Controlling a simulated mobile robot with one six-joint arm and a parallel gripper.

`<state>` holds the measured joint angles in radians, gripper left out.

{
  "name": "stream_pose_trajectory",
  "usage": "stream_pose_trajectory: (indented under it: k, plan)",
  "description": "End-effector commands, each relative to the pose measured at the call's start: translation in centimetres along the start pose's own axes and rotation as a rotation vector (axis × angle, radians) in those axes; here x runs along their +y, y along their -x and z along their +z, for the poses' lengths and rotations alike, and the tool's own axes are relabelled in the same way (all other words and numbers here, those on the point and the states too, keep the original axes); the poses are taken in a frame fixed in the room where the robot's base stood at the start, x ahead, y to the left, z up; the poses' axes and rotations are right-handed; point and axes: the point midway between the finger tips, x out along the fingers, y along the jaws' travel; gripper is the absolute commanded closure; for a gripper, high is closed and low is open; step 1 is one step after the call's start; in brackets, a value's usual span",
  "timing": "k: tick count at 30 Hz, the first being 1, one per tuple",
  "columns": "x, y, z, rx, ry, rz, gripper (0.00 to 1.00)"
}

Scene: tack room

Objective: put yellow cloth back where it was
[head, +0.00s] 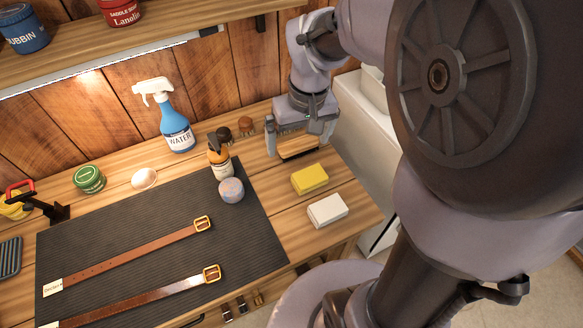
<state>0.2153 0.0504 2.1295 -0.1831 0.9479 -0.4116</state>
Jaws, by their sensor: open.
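A yellow folded block (310,179), which looks like the yellow cloth, lies flat on the wooden bench right of the dark mat. A white block (327,210) of like shape lies just in front of it. My gripper (299,150) points down behind the yellow block, near the bench's back right. Its fingers are apart, on either side of a brown wooden item (298,147), perhaps a brush. Whether they touch that item I cannot tell. The yellow block is clear of the fingers.
A blue spray bottle (172,120) and small brushes (245,126) stand behind. Bare bench lies around the two blocks.

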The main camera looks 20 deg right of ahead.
Motion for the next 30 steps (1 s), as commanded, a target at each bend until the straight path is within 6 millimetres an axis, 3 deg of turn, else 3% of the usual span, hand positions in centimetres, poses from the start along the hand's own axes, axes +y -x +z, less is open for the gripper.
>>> stream_pose_trajectory:
  k: [1, 4, 6, 10, 19, 24, 30]
  plan:
    - [-2.1, 2.9, 1.7, 0.066, -0.038, -0.020, 0.00]
    - [-5.7, 7.0, 6.2, 0.179, -0.140, -0.088, 0.00]
    - [-7.5, 8.6, 9.2, 0.240, -0.199, -0.142, 0.00]
    - [-9.2, 9.7, 12.6, 0.300, -0.269, -0.217, 0.00]
    - [-9.6, 9.8, 13.5, 0.312, -0.290, -0.238, 0.00]
    - [-9.4, 6.4, 14.0, 0.312, -0.289, -0.238, 0.00]
    - [-9.4, 6.5, 13.9, 0.312, -0.288, -0.237, 0.00]
